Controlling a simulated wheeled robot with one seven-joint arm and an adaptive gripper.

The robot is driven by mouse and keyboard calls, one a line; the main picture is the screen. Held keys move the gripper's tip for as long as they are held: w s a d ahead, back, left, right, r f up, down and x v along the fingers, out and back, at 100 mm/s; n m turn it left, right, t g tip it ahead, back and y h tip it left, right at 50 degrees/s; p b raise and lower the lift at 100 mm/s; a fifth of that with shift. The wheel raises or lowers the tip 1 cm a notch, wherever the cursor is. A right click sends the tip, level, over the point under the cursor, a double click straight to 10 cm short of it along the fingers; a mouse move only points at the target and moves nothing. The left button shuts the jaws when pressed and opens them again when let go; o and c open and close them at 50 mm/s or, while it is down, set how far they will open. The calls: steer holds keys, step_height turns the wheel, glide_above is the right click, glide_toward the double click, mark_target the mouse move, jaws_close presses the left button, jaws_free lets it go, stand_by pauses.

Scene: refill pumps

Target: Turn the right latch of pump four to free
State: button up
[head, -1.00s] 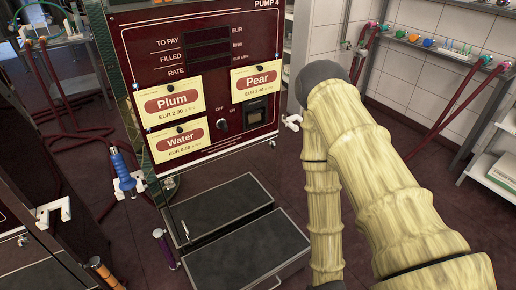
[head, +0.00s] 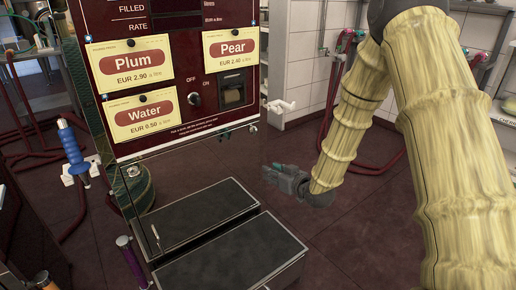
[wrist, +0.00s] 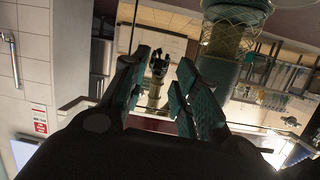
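Pump four is the dark red panel (head: 180,60) in the head view; its number is out of frame now. The latch cannot be made out in the wrist view.
Two dark boxes (head: 236,250) stand on the floor below the pump. A blue-handled nozzle (head: 73,148) sits at a white holder on the left. Dark floor is open right of the boxes.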

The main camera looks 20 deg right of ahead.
steer(key=w+d+r+n+t+y+b, duration=0.25)
steer(key=w+r+b, duration=0.25)
steer(key=r, duration=0.3)
steer(key=b+x, duration=0.2)
steer(key=x, duration=0.8)
steer(key=shift+w+m+h, duration=0.35)
steer(key=shift+w+m, duration=0.1)
jaws_close()
